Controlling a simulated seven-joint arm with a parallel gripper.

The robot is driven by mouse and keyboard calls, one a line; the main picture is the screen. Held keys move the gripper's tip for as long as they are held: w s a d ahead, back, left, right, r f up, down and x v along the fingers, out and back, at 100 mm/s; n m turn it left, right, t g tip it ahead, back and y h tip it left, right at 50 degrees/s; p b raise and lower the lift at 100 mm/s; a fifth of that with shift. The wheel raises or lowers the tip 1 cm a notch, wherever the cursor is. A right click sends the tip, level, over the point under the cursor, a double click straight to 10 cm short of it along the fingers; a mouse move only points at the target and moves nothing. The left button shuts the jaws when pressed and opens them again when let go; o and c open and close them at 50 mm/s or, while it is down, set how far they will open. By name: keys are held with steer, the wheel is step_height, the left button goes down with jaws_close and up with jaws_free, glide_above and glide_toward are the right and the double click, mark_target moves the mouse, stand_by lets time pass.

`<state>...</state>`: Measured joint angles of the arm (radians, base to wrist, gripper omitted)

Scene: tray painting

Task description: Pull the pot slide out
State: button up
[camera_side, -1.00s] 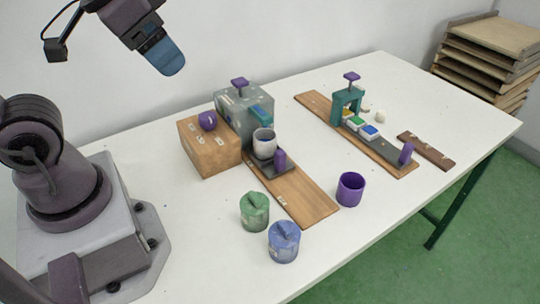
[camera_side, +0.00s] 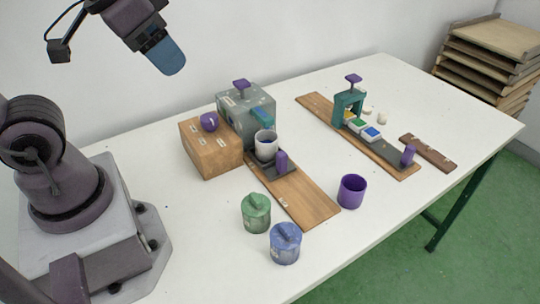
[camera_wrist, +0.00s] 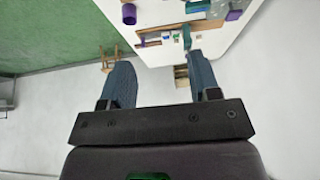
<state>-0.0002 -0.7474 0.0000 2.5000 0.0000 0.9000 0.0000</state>
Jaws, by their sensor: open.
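The pot slide (camera_side: 285,171) is a dark plate with an upright purple handle (camera_side: 281,160) at its front end. It lies on a wooden board (camera_side: 304,198) in front of a grey box (camera_side: 232,121) with a purple knob on top. A pale grey pot (camera_side: 265,146) stands upright on the slide, close to the box. The slide's back end is hidden. My gripper (camera_side: 168,60) is high at the upper left, well away from the slide. In the wrist view its two blue fingers (camera_wrist: 161,75) are apart with nothing between them.
A brown box (camera_side: 212,152) with a purple mug on it stands left of the slide. Green (camera_side: 256,213) and blue (camera_side: 285,244) lidded jars and a purple cup (camera_side: 352,191) stand in front. A teal gate (camera_side: 348,105) spans another dark strip with paint blocks.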

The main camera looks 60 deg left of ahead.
steer(key=shift+w+f+g, duration=0.15)
steer(key=shift+f+g, duration=0.15)
steer(key=shift+f, duration=0.1)
steer(key=c, duration=0.3)
steer(key=g, duration=0.5)
glide_toward(282, 153)
step_height(282, 153, down, 11)
steer(key=shift+f, duration=0.2)
steer(key=shift+c, duration=0.2)
jaws_close()
